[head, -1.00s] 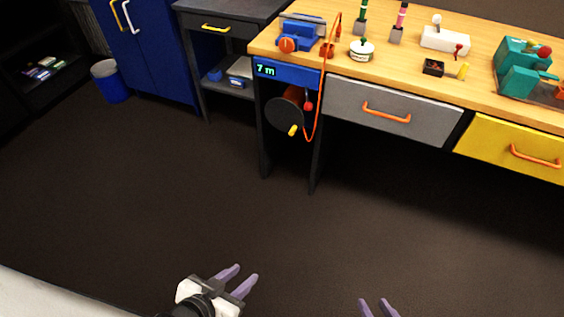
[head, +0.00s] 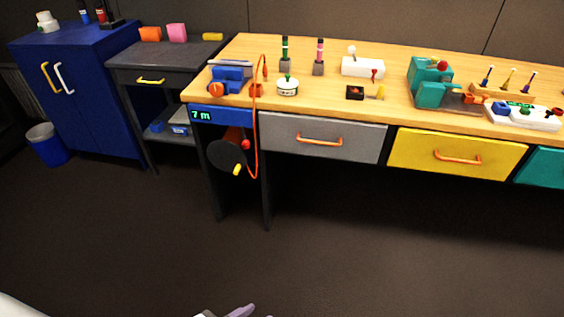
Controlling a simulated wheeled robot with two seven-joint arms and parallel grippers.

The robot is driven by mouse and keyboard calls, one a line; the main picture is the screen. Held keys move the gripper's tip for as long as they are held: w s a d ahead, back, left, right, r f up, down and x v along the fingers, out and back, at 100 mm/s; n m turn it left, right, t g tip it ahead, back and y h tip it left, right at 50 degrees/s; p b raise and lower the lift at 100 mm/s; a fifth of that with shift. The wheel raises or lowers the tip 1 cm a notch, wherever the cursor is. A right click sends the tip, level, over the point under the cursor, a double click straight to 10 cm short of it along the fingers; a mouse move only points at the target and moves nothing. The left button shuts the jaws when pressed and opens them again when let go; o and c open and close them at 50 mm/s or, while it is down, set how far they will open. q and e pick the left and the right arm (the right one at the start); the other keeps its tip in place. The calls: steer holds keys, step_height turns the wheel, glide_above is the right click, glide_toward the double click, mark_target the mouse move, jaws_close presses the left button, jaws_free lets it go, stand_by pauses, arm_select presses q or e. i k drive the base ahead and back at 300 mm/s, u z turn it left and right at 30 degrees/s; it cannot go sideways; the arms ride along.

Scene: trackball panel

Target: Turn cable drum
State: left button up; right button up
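The cable drum (head: 226,154) is a dark disc mounted under the left end of the workbench. A yellow crank handle (head: 237,169) sticks out at its lower right, and a small red knob (head: 245,145) sits at its right side. An orange cable (head: 257,150) hangs in a loop beside it from the bench top. A blue display (head: 202,115) above the drum reads "7 m". My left gripper (head: 244,311) shows only as a purple fingertip at the bottom edge, far below the drum; its opening is hidden. My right gripper is out of view.
The wooden workbench (head: 330,103) holds a blue device (head: 230,76), a teal machine (head: 430,85) and small tools. Grey (head: 343,145) and yellow (head: 480,165) drawers are shut. A blue cabinet (head: 95,80) and bin (head: 46,145) stand left. The floor in front is clear.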

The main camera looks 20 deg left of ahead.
mark_target(227, 154)
steer(key=z, duration=0.05)
steer(key=i, duration=1.1)
steer(key=u, duration=0.5)
